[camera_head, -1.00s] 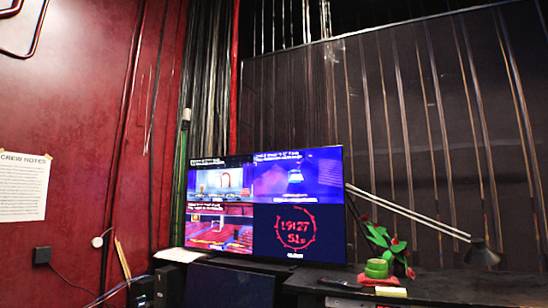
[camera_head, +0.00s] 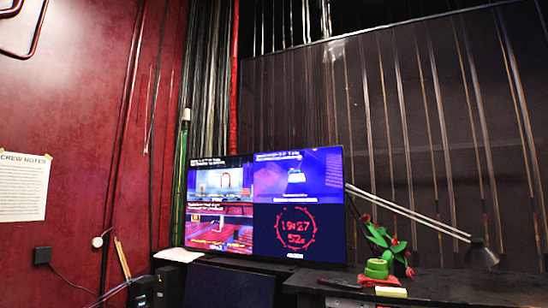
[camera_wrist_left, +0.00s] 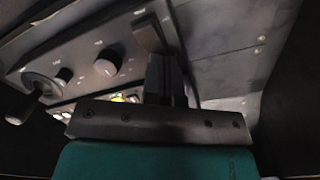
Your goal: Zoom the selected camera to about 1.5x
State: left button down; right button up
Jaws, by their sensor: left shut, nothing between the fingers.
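A monitor (camera_head: 265,207) with four picture panes stands on the dark desk in the head view. Its top right pane shows a pale shape on blue; its bottom right pane shows a red clock. The left wrist view shows a grey control panel (camera_wrist_left: 210,45) with a joystick (camera_wrist_left: 42,88) at left and a round knob (camera_wrist_left: 106,67). Lit buttons (camera_wrist_left: 118,98) are partly hidden behind the gripper body. My left gripper (camera_wrist_left: 158,38) is shut and empty over the panel, to the right of the knob; contact with the panel cannot be told. My right gripper is not in view.
A desk lamp (camera_head: 480,253), a plant with red flowers (camera_head: 388,245) and green tape rolls (camera_head: 377,268) stand right of the monitor. A crew notes sheet (camera_head: 22,186) hangs on the red wall. The wrist view's panel has bare room at right.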

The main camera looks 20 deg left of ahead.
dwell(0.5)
pick_arm(q)
jog(key=shift+r, duration=0.6)
jog(key=shift+r, duration=3)
jog(key=s+a+f+n+h, duration=0.2)
jog(key=s+a+f+n, duration=0.2)
jog(key=s+a+f, duration=0.4)
jog(key=s+a+f+n+h, duration=0.1)
jog(key=s+a+f+n, duration=0.4)
jog(key=s, duration=0.9)
jog(key=a+f, duration=0.3)
jog(key=a, duration=0.2)
jog(key=shift+s+a+f+n+t+h, duration=0.2)
jog(key=shift+s+a+n+t+h, duration=0.1)
jog(key=shift+t+h, duration=0.1)
